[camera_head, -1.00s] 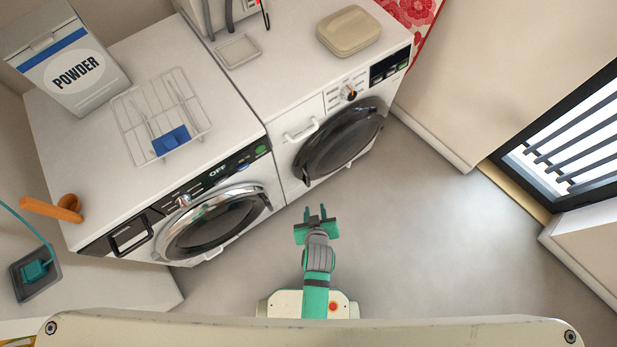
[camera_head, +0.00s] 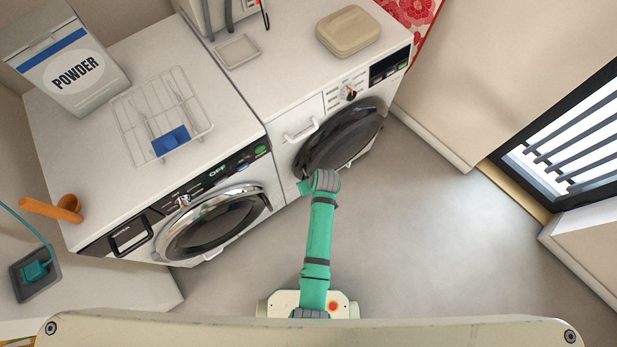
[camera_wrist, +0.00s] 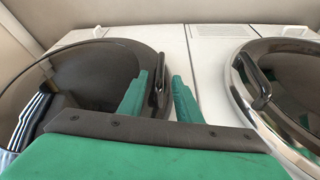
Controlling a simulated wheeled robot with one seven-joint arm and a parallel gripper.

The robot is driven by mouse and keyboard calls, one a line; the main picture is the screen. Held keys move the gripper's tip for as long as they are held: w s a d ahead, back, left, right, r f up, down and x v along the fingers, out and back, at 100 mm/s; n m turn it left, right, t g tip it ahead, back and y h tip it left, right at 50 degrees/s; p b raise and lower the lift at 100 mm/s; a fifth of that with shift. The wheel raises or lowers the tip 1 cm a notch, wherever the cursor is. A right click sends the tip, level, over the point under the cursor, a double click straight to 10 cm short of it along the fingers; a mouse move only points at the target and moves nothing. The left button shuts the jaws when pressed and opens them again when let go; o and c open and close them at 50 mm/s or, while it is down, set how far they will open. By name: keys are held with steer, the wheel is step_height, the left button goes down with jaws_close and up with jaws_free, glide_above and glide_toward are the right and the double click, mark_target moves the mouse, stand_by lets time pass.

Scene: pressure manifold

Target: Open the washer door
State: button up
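Two white front-loading machines stand side by side; which is the washer is not labelled. The right machine's dark round door (camera_head: 345,135) looks shut, and it also shows at left in the wrist view (camera_wrist: 95,80). The left machine's chrome-ringed door (camera_head: 212,225) looks shut too, and shows at right in the wrist view (camera_wrist: 285,85). My gripper (camera_wrist: 160,75) is open at the dark door's edge. Its green fingers stand on either side of a dark door handle (camera_wrist: 158,96); contact cannot be told. In the head view my wrist hides the fingers and the handle.
On the machine tops are a powder box (camera_head: 68,65), a wire rack (camera_head: 160,115), a shallow dish (camera_head: 238,50) and a beige case (camera_head: 348,30). An orange scoop (camera_head: 55,210) is at the left edge. The floor (camera_head: 430,230) at right is clear.

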steer(key=x, duration=0.6)
steer(key=shift+w+f, duration=0.15)
steer(key=shift+f, duration=0.2)
jaws_close()
